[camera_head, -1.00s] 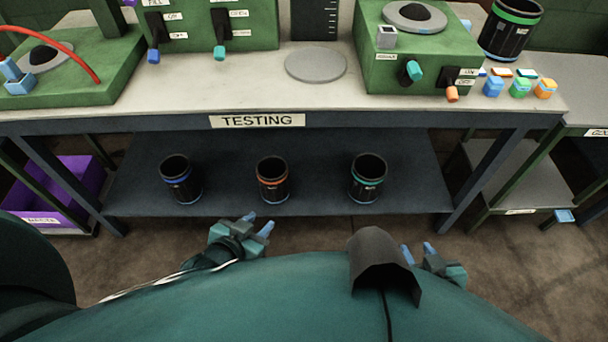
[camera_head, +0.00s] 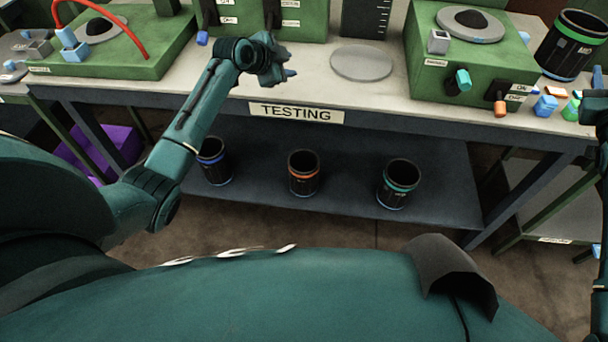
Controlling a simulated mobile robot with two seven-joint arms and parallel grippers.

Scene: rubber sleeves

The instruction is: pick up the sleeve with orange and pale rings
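The sleeve with orange and pale rings (camera_head: 304,176) is a black open-topped cylinder standing upright on the lower shelf, under the TESTING label. A blue-ringed sleeve (camera_head: 214,165) stands to its left, partly behind my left arm, and a teal-ringed sleeve (camera_head: 397,186) to its right. My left gripper (camera_head: 287,74) is over the tabletop, well above the orange-ringed sleeve and apart from it. No sleeve shows in it, and its finger gap cannot be made out. My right arm shows only at the right edge, and its gripper is not clearly visible.
The workbench (camera_head: 380,107) has its front edge above the shelf (camera_head: 345,190). On top are a grey disc (camera_head: 362,64), green machines (camera_head: 468,55) and a large green-ringed black cylinder (camera_head: 572,45). A purple bin (camera_head: 108,150) is at lower left.

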